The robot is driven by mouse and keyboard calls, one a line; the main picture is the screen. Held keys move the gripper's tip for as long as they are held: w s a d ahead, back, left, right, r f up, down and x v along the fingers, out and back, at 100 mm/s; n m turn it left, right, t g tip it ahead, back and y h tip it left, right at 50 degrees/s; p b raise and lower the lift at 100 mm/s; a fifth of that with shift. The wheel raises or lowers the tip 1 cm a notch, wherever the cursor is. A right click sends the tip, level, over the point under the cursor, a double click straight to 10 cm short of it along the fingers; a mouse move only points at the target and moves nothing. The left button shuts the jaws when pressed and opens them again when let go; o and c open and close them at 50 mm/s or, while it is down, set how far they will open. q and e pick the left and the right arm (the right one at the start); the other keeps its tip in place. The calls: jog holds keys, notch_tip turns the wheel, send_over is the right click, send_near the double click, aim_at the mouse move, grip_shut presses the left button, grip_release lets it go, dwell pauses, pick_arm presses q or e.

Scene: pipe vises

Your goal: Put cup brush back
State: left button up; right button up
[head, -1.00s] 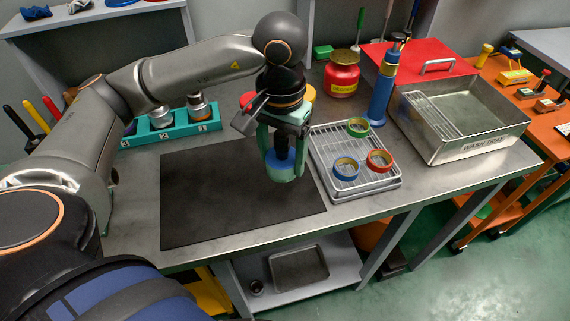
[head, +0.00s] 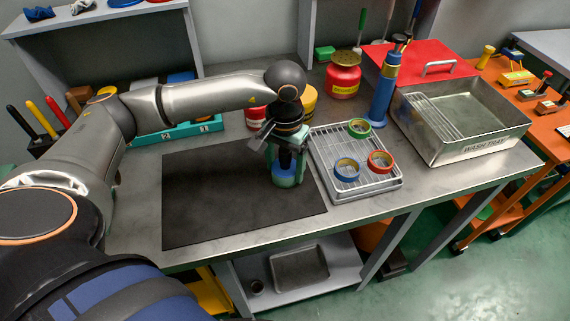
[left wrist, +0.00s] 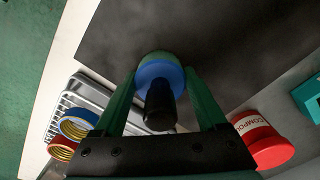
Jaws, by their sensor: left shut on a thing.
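My left gripper (head: 289,174) is shut over the black mat (head: 215,200), near the mat's right part. In the left wrist view the fingers (left wrist: 160,95) close on a tool that looks like the cup brush (left wrist: 160,72). It has a black stem, a blue collar and a pale greenish rounded end against the dark mat. In the head view the fingers hide most of it, and I cannot tell whether its end touches the mat. My right gripper is out of view.
A wire rack (head: 343,192) with blue, green and red tape rolls stands right of the mat. Behind are a red tin (head: 343,78), a blue cylinder (head: 383,95) and a wash tray (head: 470,151). A yellow can (head: 306,101) stands behind the gripper. The mat's left and middle are clear.

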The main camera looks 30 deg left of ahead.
pick_arm(q)
jog(key=shift+f, duration=0.15)
jog(key=o, duration=1.2)
jog(key=shift+r, duration=0.35)
notch_tip(320, 180, up, 12)
jog(key=shift+f, duration=0.15)
